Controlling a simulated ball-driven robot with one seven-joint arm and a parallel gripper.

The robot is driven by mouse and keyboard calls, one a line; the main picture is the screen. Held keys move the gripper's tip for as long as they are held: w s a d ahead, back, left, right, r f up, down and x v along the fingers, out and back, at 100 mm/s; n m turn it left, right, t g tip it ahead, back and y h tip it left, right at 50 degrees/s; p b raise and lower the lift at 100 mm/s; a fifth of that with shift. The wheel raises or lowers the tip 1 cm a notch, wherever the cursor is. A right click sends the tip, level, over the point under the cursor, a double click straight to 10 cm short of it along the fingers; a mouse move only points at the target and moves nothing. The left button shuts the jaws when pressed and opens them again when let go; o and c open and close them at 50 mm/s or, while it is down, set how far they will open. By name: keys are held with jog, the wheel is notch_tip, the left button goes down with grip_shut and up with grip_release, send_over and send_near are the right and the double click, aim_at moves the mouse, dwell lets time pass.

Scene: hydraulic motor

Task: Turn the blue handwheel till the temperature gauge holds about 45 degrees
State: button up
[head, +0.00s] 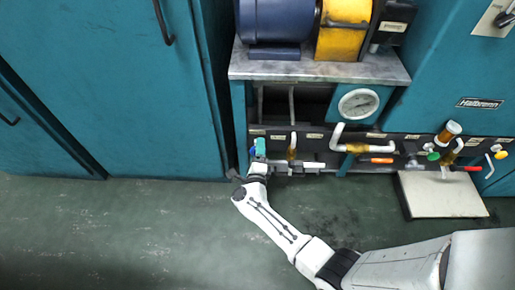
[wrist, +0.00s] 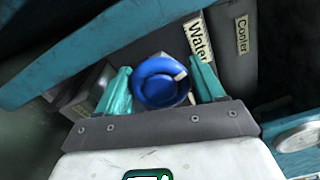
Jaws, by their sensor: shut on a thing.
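The blue handwheel (wrist: 158,88) sits between the two teal fingers of my gripper (wrist: 162,80) in the wrist view. The gripper is shut on it, with one finger on each side. A small mark shows on the wheel's rim. In the head view my gripper (head: 260,147) is at the left end of the valve row and hides most of the wheel. A round white-faced gauge (head: 358,103) is on the panel up and to the right. Its reading is too small to tell. Part of a round dial (wrist: 300,135) shows at the right edge of the wrist view.
A "Water" label (wrist: 198,38) is beside the wheel. White pipes (head: 356,147) and several other valves, including an orange handle (head: 382,160) and a red handle (head: 466,168), run to the right. A pale plate (head: 440,195) lies there. The green floor (head: 120,230) at left is clear.

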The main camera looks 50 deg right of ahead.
jog(key=n+p, duration=0.2)
jog(key=n, duration=0.2)
jog(key=shift+w+a+n, duration=0.1)
jog(key=shift+n, duration=0.2)
jog(key=shift+f+n+p, duration=0.2)
jog(key=shift+n+p, duration=0.2)
jog(key=shift+n, duration=1.4)
jog(key=shift+a, duration=0.1)
jog(key=o, duration=0.8)
jog(key=shift+o, duration=0.9)
jog(key=p+v, duration=0.4)
jog(key=v, duration=0.6)
jog(key=shift+s+a, duration=0.25)
jog(key=shift+s, duration=0.1)
